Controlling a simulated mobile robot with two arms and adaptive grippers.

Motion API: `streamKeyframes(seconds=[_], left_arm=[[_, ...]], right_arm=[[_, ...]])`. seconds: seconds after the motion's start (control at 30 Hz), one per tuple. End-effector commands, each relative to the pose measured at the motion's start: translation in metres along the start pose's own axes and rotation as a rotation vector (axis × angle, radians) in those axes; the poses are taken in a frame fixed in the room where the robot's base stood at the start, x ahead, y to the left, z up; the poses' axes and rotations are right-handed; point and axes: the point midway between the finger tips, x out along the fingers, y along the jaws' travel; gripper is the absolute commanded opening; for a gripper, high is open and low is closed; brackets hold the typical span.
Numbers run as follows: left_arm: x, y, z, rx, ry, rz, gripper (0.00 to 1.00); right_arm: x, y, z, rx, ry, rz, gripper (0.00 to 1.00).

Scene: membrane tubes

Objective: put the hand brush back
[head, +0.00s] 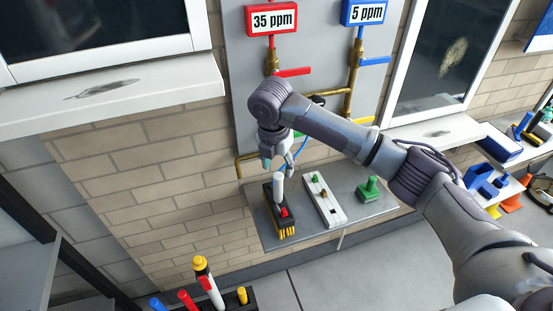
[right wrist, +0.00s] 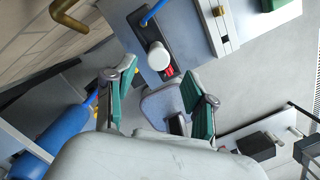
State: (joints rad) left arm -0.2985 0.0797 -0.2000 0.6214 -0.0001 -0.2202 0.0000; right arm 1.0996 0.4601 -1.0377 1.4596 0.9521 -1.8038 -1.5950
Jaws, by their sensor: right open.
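The hand brush (head: 280,213) appears to be the black block with yellow bristles at its near end, on the grey shelf (head: 346,224) below the wall panel. An upright white handle and a small red part show on top of it. My right gripper (head: 276,163) is open and empty just above and behind the white handle. In the right wrist view the green-padded fingers (right wrist: 160,76) stand apart, and the round white handle end (right wrist: 158,55) shows beyond and between them. The handle appears untouched. My left gripper is not in view.
A white rail with small fittings (head: 325,202) and a green stamp-like block (head: 369,190) stand to the right on the shelf. A dark caddy (head: 241,302) with several coloured handles is at the bottom. Pipes and red and blue valve levers are on the panel behind.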

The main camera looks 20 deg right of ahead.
Motion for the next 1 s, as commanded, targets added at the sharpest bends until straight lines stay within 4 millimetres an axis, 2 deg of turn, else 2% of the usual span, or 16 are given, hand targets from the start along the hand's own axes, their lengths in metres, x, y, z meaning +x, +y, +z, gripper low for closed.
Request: streamKeyframes(seconds=[0.1,0.2,0.4,0.83,0.93,1.0], left_arm=[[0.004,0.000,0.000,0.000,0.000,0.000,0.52],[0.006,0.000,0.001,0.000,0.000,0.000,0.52],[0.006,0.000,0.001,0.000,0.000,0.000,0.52],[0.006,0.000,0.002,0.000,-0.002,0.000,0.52],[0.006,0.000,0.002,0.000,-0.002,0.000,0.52],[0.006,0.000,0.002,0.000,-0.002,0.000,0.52]], right_arm=[[-0.021,0.001,0.000,-0.002,-0.002,0.002,0.55],[-0.032,0.001,-0.001,-0.002,0.000,0.002,0.55],[-0.042,0.000,-0.001,-0.002,0.000,0.000,0.55],[-0.040,0.000,-0.002,0.000,0.002,0.001,0.55],[-0.028,0.001,-0.014,0.023,0.016,0.011,0.55],[-0.012,0.002,-0.033,0.065,0.036,0.032,0.55]])
